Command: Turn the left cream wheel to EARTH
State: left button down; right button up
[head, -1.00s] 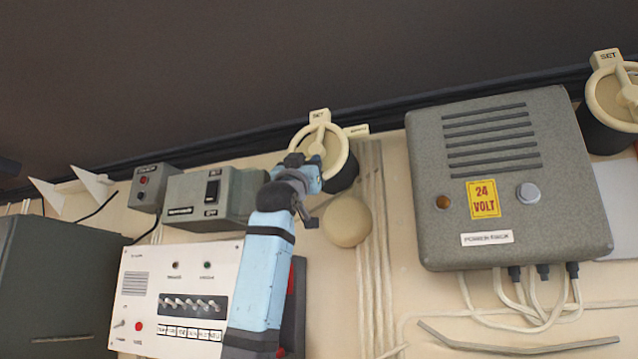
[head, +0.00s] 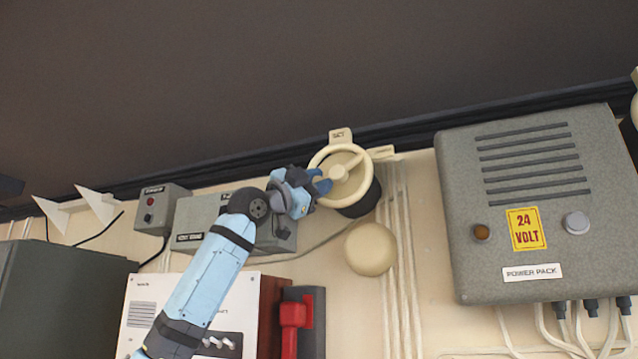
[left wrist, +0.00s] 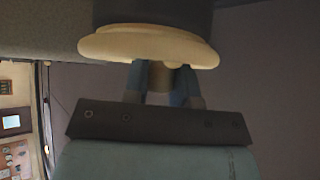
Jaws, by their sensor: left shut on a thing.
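The left cream wheel (head: 378,152) is on the wall in the head view, with a pale spoke reaching from its hub toward the upper right. A tab marked SET (head: 340,135) is above it. A second tab (head: 382,152) is at its upper right, its lettering too small to read. My left gripper (head: 322,187) is at the wheel's left side, shut on part of it. In the left wrist view, the wheel's rim (left wrist: 150,45) is seen edge-on, and the gripper's blue fingers (left wrist: 158,82) are around a short tan piece beneath it. My right gripper is not in view.
A grey power pack (head: 460,220) is to the right, with cables below. A cream dome (head: 370,249) sits just under the wheel. Grey switch boxes (head: 195,215) and a white panel (head: 140,300) are left and below, beside a red handle (head: 291,325).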

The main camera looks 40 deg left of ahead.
pick_arm(q)
jog(key=shift+r+m, duration=0.15)
jog(key=shift+m, duration=0.15)
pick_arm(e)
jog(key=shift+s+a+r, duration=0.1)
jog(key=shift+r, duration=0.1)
pick_arm(q)
jog(key=c, duration=1.2)
grip_release()
jog(key=shift+g, duration=0.3)
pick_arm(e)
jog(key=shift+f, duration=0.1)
pick_arm(q)
jog(key=shift+s+a+f+b, duration=0.2)
jog(key=shift+s+f+b, duration=0.1)
jog(key=shift+s+f, duration=0.1)
jog(key=b+v, duration=0.4)
jog(key=v, duration=0.8)
jog(key=shift+s+a+f+b, duration=0.15)
jog(key=shift+s+a+b, duration=0.05)
jog(key=shift+s+b, duration=0.1)
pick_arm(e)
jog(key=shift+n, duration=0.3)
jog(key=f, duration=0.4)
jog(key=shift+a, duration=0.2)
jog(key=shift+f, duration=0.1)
